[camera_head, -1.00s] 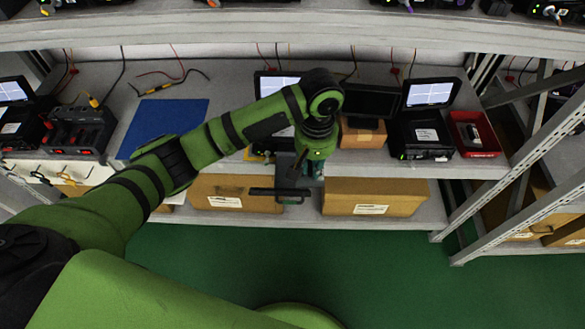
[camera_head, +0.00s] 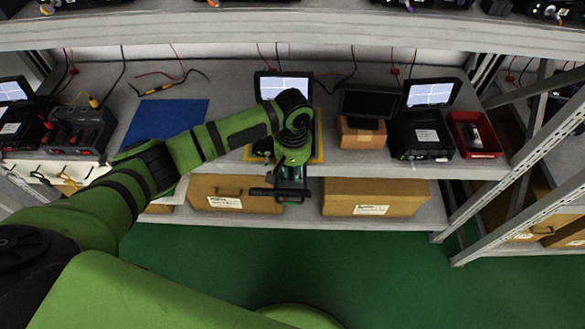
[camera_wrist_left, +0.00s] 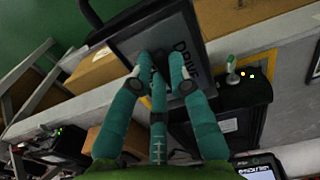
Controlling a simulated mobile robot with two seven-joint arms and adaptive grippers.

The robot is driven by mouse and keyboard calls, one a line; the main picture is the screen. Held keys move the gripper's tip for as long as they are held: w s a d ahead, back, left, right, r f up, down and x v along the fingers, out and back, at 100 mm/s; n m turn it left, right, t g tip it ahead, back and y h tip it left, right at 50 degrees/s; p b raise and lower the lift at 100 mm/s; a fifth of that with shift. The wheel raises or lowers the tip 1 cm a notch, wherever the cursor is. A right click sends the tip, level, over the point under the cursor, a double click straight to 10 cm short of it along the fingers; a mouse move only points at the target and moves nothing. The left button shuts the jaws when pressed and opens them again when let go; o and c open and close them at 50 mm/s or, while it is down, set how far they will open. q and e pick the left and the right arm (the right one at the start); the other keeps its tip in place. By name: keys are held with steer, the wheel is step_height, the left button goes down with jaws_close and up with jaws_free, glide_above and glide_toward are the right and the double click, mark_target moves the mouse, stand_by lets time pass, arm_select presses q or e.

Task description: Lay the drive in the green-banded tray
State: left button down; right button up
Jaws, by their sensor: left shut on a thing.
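The drive (camera_wrist_left: 165,48) is a dark flat slab with a grey face lettered "DRIVE" and a black handle at one end. My left gripper (camera_wrist_left: 161,75), with teal fingers, is shut on it. In the head view the gripper (camera_head: 291,173) is at the shelf's front edge, and the drive's black handle (camera_head: 280,194) sticks out in front of it. The arm and hand hide most of the drive there. I cannot make out a tray with a green band in either view. My right gripper is not in view.
A black unit with a lit screen (camera_head: 284,86) stands behind the hand; the wrist view shows a black housing (camera_wrist_left: 240,108) with a green lever beside the drive. A red tray (camera_head: 487,153) holds an item at right. A blue mat (camera_head: 165,120) lies bare at left. Cardboard boxes (camera_head: 375,195) fill the lower shelf.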

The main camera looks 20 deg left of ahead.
arm_select(q)
steer(key=shift+f, duration=0.15)
steer(key=c, duration=1.2)
jaws_free()
step_height(320, 180, up, 12)
steer(key=shift+r+p, duration=0.15)
steer(key=shift+p, duration=0.25)
